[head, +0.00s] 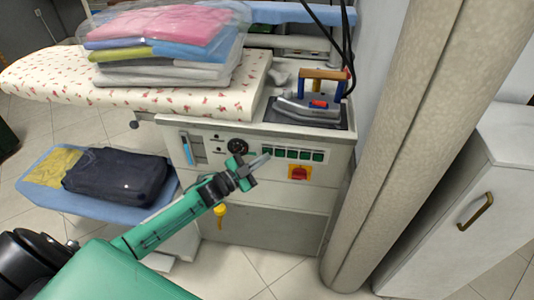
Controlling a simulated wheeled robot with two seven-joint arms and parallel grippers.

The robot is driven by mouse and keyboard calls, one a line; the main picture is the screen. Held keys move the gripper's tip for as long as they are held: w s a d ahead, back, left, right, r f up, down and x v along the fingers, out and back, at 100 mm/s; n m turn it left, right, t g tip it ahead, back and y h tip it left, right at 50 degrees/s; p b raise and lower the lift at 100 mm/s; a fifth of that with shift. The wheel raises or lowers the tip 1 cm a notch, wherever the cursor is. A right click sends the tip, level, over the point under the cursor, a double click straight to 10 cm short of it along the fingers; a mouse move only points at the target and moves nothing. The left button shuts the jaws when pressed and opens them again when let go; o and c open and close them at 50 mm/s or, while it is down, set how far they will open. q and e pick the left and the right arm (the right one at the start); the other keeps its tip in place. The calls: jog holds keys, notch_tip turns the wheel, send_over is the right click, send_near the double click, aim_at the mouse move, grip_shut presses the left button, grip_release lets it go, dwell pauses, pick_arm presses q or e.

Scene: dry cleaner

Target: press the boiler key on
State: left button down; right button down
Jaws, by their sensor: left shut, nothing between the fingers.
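A row of dark green keys (305,155) is set in the front panel (225,135) of the ironing station. I cannot read which one is the boiler key. My left gripper (266,158) reaches in from the lower left, and its fingers are shut and empty. Its tips overlap the left end of the key row and hide part of it. I cannot tell whether they touch the panel. A black round dial (238,146) sits just left of the keys. A red and yellow switch (299,173) is below them. My right gripper is not in view.
An iron (312,106) rests on top of the station, with black cables rising from it. Bagged folded clothes (165,50) lie on the flowered board (40,75). Dark folded clothing (115,177) lies on a blue lower shelf (45,195). A beige column (390,150) stands close to the right.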

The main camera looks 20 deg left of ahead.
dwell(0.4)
pick_arm(q)
jog(key=shift+s+p, duration=0.3)
jog(key=shift+s+d, duration=0.15)
jog(key=s+d+p, duration=0.1)
jog(key=s+p, duration=0.2)
jog(key=s, duration=0.2)
jog(key=shift+s+d, duration=0.3)
jog(key=shift+s, duration=0.1)
jog(key=shift+f, duration=0.1)
dwell(0.3)
